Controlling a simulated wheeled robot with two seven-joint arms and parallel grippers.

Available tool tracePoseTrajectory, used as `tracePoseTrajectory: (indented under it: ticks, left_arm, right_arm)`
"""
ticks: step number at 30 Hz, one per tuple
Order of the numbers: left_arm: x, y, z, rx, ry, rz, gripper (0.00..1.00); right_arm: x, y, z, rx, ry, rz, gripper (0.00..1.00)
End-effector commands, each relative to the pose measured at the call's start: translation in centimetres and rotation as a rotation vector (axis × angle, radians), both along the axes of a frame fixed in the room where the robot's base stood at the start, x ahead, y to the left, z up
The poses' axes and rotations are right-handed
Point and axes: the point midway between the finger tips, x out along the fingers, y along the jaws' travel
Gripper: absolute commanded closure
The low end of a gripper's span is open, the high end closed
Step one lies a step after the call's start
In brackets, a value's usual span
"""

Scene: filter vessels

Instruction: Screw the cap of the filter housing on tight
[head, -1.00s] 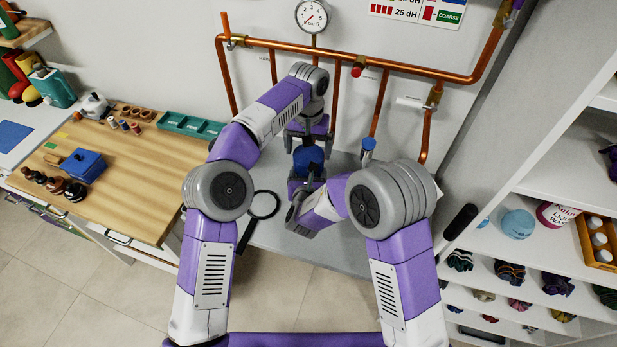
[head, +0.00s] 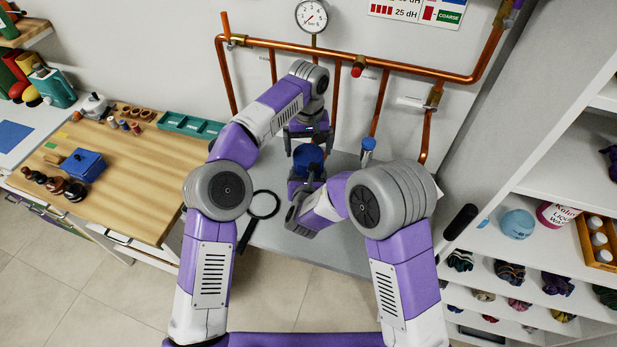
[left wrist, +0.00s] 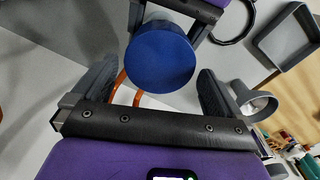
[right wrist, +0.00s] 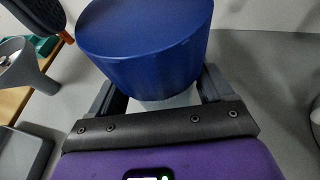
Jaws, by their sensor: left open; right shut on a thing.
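The filter housing's blue cap (head: 308,156) sits on the housing, below my left gripper (head: 309,146). In the left wrist view the round blue cap top (left wrist: 160,58) lies beyond and between the open, empty fingers, apart from them. My right gripper (head: 306,184) is shut on the housing body, under the cap. In the right wrist view the ribbed blue cap (right wrist: 148,45) stands above the pale housing body (right wrist: 165,99), which is between the fingers. The cap hides most of the body, and I cannot tell how tight the thread is.
A black ring-shaped tool (head: 263,205) lies on the grey bench (head: 300,250) to the left. Copper pipes (head: 350,62) with a gauge (head: 312,15) run along the wall behind. A small blue-topped fitting (head: 368,144) is to the right. A grey funnel (right wrist: 25,66) stands nearby.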

Motion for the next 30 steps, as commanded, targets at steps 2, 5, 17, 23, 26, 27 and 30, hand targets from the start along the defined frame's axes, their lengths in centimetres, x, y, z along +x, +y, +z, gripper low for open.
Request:
tracePoseTrajectory:
  ticks: [2,5,17,23,26,27,30]
  left_arm:
    - [0.0,0.1,-1.5,0.002,0.003,0.0,0.0]
    - [0.0,0.0,-3.0,0.001,0.003,-0.001,0.0]
    - [0.0,0.0,-5.1,0.0,-0.001,0.0,0.0]
    - [0.0,0.0,-5.0,0.0,0.0,0.0,0.08]
    - [0.0,0.0,-5.0,0.0,0.0,0.0,0.23]
    - [0.0,0.0,-5.0,0.0,0.0,0.0,0.29]
    - [0.0,0.0,-5.0,0.0,0.0,0.0,0.44]
  right_arm:
    - [0.0,0.0,0.0,0.0,0.001,-0.001,1.0]
    - [0.0,0.0,0.0,0.0,0.001,-0.001,1.0]
    - [0.0,0.0,0.0,0.0,0.001,-0.001,1.0]
    - [0.0,0.0,0.0,0.0,0.001,-0.001,1.0]
    - [0.0,0.0,0.0,0.0,0.001,-0.001,1.0]
    - [0.0,0.0,0.0,0.0,0.001,-0.001,1.0]
    - [0.0,0.0,0.0,0.0,0.001,-0.001,1.0]
